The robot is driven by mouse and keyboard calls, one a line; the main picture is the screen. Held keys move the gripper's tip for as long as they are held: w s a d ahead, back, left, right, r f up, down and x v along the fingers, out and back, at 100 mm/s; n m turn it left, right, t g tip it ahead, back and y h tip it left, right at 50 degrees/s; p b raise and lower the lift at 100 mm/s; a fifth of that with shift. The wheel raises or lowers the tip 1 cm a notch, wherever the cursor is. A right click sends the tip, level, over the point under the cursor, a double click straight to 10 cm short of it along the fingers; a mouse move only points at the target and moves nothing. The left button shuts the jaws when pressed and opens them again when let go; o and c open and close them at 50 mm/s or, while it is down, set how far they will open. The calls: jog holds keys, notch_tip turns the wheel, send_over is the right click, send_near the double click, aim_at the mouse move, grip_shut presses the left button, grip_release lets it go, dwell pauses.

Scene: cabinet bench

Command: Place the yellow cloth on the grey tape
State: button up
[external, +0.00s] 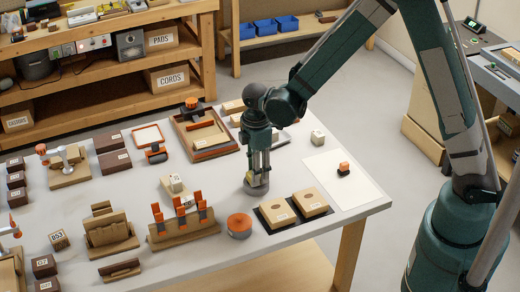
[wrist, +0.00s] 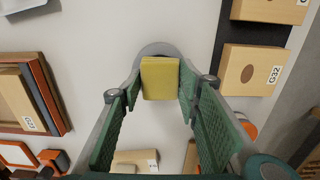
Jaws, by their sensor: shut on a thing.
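The yellow cloth (wrist: 160,78) is a folded, block-like piece held between my two green fingers in the wrist view. In the external view it is mostly hidden by the fingers. My gripper (external: 258,168) is shut on it and points straight down. The grey tape (external: 257,188) is a round grey roll on the white table, directly below my fingertips. In the wrist view the rim of the grey tape (wrist: 152,48) shows behind the cloth, which covers most of it. I cannot tell whether the cloth touches the tape.
An orange tape roll (external: 239,226) stands close in front. Two tan boxes on a dark mat (external: 279,224) lie to the right. A wooden holder with orange-handled tools (external: 184,228) is at the front left. A tray with tan boxes (external: 211,153) is behind left. A white sheet (external: 350,190) lies right.

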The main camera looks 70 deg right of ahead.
jog(key=shift+f, duration=0.2)
jog(key=o, duration=0.8)
jog(key=shift+c, duration=0.2)
jog(key=shift+r, duration=0.15)
notch_tip(320, 180, up, 12)
jog(key=p, duration=0.1)
jog(key=shift+p, duration=0.3)
jog(key=shift+r, duration=0.1)
